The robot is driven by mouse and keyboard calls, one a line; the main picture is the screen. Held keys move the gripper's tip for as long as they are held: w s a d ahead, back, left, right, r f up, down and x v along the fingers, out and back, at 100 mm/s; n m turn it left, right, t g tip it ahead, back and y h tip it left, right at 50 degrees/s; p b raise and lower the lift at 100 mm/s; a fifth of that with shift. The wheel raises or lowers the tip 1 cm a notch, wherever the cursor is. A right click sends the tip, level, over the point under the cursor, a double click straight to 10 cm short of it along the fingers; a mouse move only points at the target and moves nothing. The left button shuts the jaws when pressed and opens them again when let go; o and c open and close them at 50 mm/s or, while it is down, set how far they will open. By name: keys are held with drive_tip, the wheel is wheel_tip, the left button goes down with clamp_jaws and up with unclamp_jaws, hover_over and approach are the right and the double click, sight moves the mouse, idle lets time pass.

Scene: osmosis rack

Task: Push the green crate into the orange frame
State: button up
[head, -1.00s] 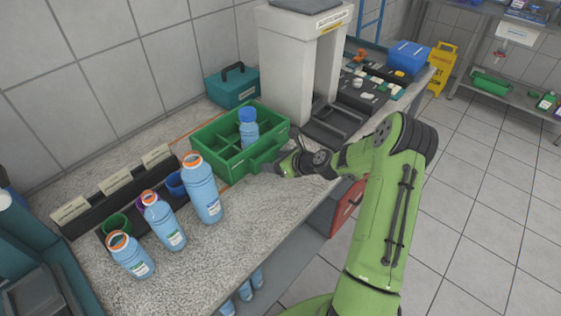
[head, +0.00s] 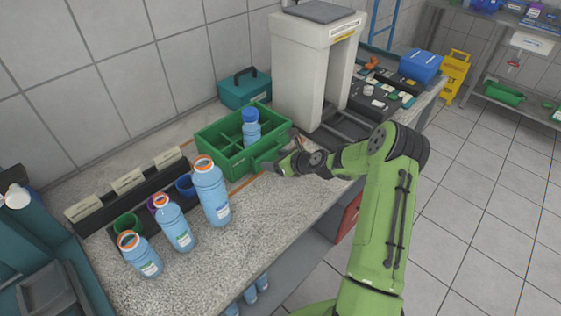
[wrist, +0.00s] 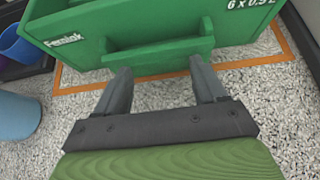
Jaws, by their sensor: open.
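The green crate (head: 212,156) stands upright on the speckled counter, with a blue-capped bottle (head: 251,130) inside. Its front wall and handle bar (wrist: 160,55) fill the top of the wrist view. The orange frame (wrist: 100,88) is a thin outline on the counter; its front line and parts of its sides show around the crate's near side. The crate hides the rest. My gripper (wrist: 160,70) is open, its two fingers spread at the handle bar; I cannot tell whether they touch it. It also shows at the crate's front in the head view (head: 280,167).
Several blue bottles (head: 211,193) stand left of the crate, by a black rack (head: 130,195) with cups. A teal toolbox (head: 244,89) is behind the crate. The counter in front is mostly clear.

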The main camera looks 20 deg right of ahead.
sight(269, 153)
drive_tip(key=shift+w+a, duration=0.3)
drive_tip(key=shift+w, duration=0.35)
drive_tip(key=shift+w+a, duration=0.25)
drive_tip(key=shift+w, duration=0.35)
drive_tip(key=shift+w+p, duration=0.1)
drive_tip(key=shift+p, duration=0.2)
drive_tip(key=shift+w+a, duration=0.35)
drive_tip(key=shift+w, duration=0.45)
drive_tip(key=p+v, duration=0.4)
drive_tip(key=v, duration=0.4)
drive_tip(key=shift+s+p, duration=0.15)
drive_tip(key=shift+p, duration=0.25)
drive_tip(key=shift+f, duration=0.1)
